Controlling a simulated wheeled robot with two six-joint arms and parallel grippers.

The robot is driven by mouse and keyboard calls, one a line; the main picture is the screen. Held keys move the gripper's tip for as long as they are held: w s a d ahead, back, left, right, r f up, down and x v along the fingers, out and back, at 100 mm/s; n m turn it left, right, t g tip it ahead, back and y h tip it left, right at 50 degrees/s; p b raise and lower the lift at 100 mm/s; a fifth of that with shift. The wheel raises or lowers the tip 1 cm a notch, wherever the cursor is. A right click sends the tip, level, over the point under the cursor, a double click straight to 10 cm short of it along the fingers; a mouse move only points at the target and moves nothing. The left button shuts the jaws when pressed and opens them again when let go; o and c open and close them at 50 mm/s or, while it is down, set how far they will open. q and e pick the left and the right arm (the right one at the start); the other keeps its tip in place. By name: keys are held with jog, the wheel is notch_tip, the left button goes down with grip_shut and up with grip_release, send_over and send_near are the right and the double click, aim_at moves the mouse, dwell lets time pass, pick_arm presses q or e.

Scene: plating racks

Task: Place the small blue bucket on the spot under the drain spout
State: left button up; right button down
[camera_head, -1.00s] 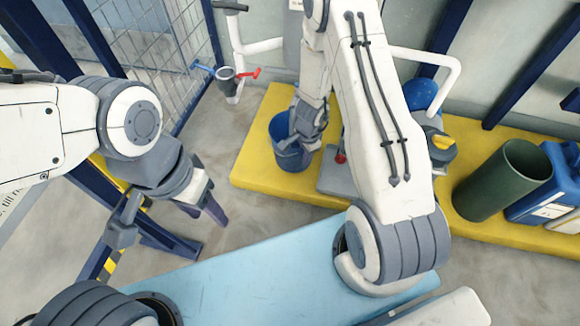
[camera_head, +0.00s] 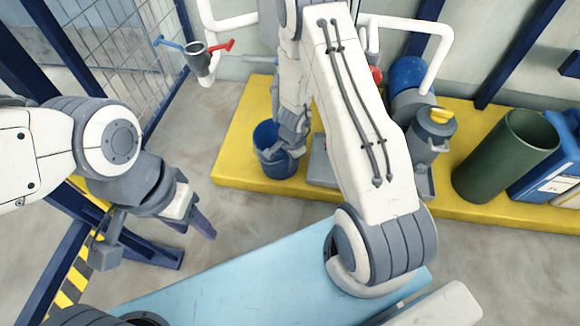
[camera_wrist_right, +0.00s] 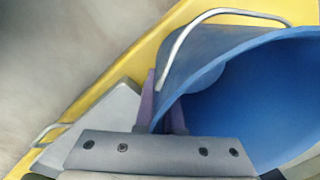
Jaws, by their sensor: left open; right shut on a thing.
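The small blue bucket (camera_head: 266,158) is at the left part of the yellow platform, partly hidden behind my right gripper. I cannot tell whether it rests on the platform or hangs just above it. My right gripper (camera_head: 290,138) is shut on the bucket's rim. In the right wrist view its purple fingers (camera_wrist_right: 163,112) straddle the bucket wall (camera_wrist_right: 250,90), and the wire handle shows. A grey funnel-like fitting with red and blue handles (camera_head: 196,52), possibly the drain spout, is at upper left, apart from the bucket. My left gripper (camera_head: 155,235) is open and empty at lower left.
The yellow platform (camera_head: 230,165) also carries a grey pump-like device (camera_head: 428,135), a green cylinder (camera_head: 495,165) and a blue-and-white container (camera_head: 555,180). A light blue surface (camera_head: 240,280) lies in front. A mesh fence (camera_head: 115,60) stands at left. Grey floor left of the platform is clear.

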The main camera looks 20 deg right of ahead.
jog(key=shift+r, duration=0.1)
jog(key=shift+f, duration=0.2)
jog(key=c, duration=1)
grip_release()
jog(key=shift+c, duration=0.2)
jog(key=shift+r, duration=0.15)
